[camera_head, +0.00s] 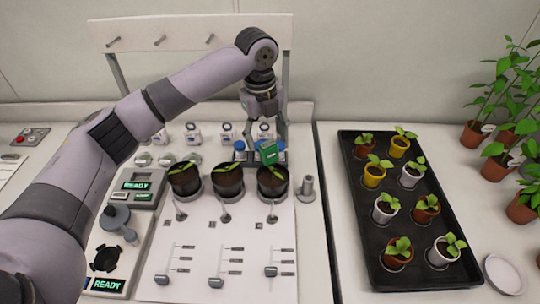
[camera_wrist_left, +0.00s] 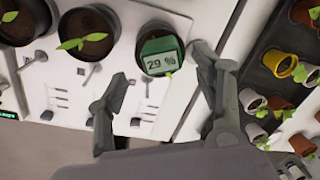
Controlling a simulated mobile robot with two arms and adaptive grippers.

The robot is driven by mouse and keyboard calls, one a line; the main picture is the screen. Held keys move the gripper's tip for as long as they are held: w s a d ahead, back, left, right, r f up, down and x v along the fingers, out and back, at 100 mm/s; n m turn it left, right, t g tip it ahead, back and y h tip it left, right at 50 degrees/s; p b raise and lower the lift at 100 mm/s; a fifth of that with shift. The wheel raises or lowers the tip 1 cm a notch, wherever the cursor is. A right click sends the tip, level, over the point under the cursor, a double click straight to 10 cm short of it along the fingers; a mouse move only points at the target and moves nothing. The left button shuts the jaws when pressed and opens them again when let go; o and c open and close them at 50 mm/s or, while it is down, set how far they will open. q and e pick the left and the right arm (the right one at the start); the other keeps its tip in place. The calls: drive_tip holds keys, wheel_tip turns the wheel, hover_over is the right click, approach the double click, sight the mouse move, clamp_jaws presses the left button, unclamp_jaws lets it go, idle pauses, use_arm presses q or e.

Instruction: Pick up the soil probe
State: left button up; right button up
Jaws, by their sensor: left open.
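The soil probe (camera_head: 269,152) is a green device at the rim of the rightmost dark pot (camera_head: 272,184) on the white panel. In the left wrist view the probe (camera_wrist_left: 161,56) shows a display reading "29 %", over the pot with a seedling. Any lower part of the probe is hidden. My left gripper (camera_head: 264,135) points down from above, just behind the probe in the head view. In the left wrist view its two fingers (camera_wrist_left: 161,66) are spread apart, one on each side of the probe, with gaps visible. It is open and holds nothing. My right gripper is not in view.
Two more dark pots (camera_head: 185,179) stand left of the probe's pot. Small bottles with blue caps (camera_head: 239,146) stand behind it, close to my gripper. A metal post (camera_head: 308,187) stands to the right. A black tray (camera_head: 352,208) of potted seedlings lies further right.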

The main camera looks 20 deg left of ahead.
sight(269, 144)
use_arm(q)
drive_tip(key=f, duration=0.1)
drive_tip(key=f+p, duration=0.1)
drive_tip(key=f, duration=0.1)
drive_tip(key=f+p, duration=0.1)
drive_tip(key=shift+w+d+f, duration=0.25)
drive_tip(key=shift+f, duration=0.45)
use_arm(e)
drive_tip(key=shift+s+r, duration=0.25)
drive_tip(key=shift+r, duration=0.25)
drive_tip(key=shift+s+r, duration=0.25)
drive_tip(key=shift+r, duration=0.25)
use_arm(q)
drive_tip(key=shift+c, duration=0.4)
drive_tip(key=shift+r, duration=0.1)
drive_tip(key=c, duration=1.3)
drive_tip(key=shift+r, duration=0.15)
